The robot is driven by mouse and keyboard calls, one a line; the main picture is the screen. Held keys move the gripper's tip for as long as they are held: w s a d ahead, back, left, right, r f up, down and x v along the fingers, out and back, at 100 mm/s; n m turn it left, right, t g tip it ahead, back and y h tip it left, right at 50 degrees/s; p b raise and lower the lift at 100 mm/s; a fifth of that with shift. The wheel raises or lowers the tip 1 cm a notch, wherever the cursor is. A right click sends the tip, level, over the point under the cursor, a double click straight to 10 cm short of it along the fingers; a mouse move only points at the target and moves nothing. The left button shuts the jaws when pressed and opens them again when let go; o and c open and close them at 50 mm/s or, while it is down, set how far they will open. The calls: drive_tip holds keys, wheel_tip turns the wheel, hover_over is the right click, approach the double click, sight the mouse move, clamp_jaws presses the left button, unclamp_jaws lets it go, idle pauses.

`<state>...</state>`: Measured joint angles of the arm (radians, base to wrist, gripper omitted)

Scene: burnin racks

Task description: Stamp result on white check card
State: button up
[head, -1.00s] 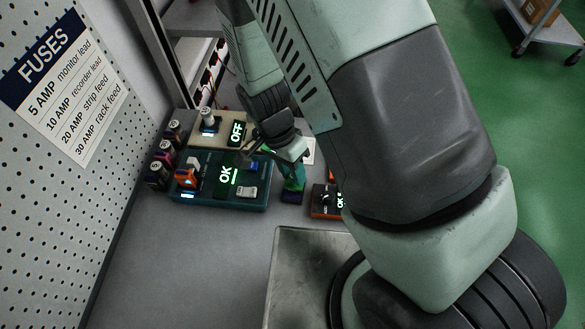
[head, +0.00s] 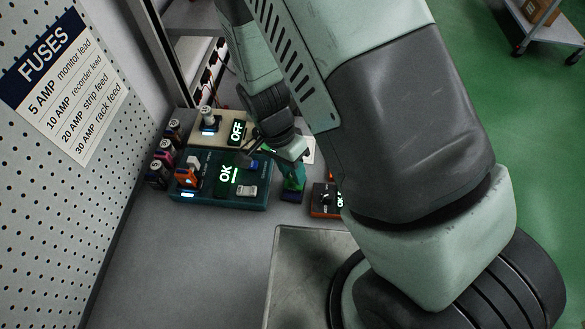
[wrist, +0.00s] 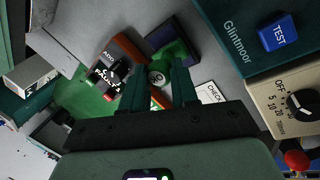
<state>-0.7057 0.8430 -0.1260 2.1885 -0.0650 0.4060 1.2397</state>
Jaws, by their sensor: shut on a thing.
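Green shows around the stamp, over a dark purple pad (wrist: 205,47); I cannot tell whether the stamp touches the pad. In the head view my gripper (head: 290,172) stands just right of the teal unit, above the dark pad (head: 292,196). A white card edge (head: 309,149) shows behind my gripper in the head view.
A teal unit reading OK (head: 205,203) stands left of my gripper, with a beige unit reading OFF (head: 228,146) behind. An orange-and-black box (head: 325,205) stands close on the right. A metal tray (head: 300,270) lies in front. The bench at front left is clear.

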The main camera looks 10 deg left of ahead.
drive_tip(key=shift+r, duration=3.5)
drive_tip(key=w+d+f, duration=0.1)
drive_tip(key=w+d, duration=0.1)
drive_tip(key=w, duration=1)
drive_tip(key=shift+w+f, duration=0.15)
drive_tip(key=shift+f, duration=2.95)
drive_tip(key=shift+f, duration=0.5)
drive_tip(key=shift+r, duration=0.1)
